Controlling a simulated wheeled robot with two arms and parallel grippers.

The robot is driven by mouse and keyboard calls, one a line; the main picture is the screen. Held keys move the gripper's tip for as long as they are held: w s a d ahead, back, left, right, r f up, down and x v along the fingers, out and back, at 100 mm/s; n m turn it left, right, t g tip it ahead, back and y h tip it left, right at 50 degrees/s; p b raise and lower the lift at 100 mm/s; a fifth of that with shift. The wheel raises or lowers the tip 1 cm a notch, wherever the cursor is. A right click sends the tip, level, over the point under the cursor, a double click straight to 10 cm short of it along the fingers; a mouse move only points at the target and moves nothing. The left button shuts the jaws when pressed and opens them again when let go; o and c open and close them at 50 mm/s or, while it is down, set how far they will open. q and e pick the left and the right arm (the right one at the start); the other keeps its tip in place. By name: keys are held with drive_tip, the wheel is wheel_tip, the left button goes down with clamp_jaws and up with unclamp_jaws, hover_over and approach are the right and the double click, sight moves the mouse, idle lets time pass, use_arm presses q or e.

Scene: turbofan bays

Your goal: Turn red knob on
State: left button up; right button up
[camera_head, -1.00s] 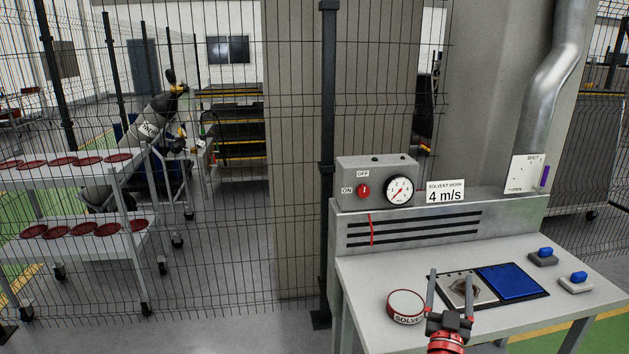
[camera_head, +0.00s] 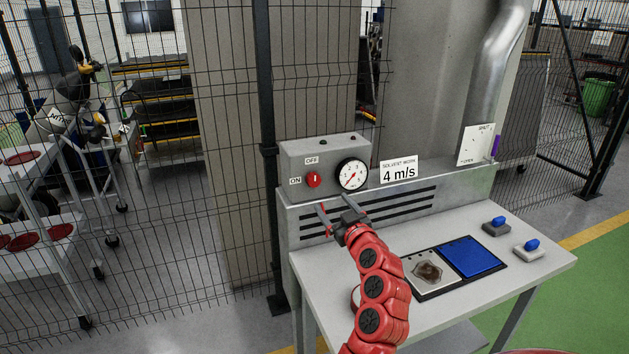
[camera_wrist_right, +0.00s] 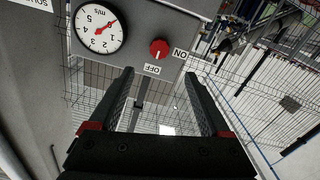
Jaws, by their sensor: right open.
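The red knob (camera_head: 313,179) sits on the front of a grey control box (camera_head: 290,158), between an ON label at its left and an OFF label above. Its white mark points to OFF, as the right wrist view of the knob (camera_wrist_right: 159,48) also shows. My right gripper (camera_head: 335,204) is open and empty, just below the knob and dial and apart from them. In the right wrist view the knob shows beyond the fingers (camera_wrist_right: 158,85), between their tips. My left gripper is not in view.
A round dial (camera_head: 351,174) sits right of the knob, its needle near the low end. A "4 m/s" sign (camera_head: 398,171) stands beside the box. The worktop (camera_head: 540,263) holds a stained plate (camera_head: 427,271), a blue pad (camera_head: 470,257) and two blue-handled blocks. A wire fence stands behind.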

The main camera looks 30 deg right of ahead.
sight(315, 181)
drive_tip(key=p+x, duration=0.3)
drive_tip(key=x, duration=0.8)
drive_tip(key=shift+w+d+r, duration=0.1)
drive_tip(key=shift+w+r, duration=0.05)
drive_tip(key=shift+w+d, duration=0.2)
drive_tip(key=shift+w, duration=0.2)
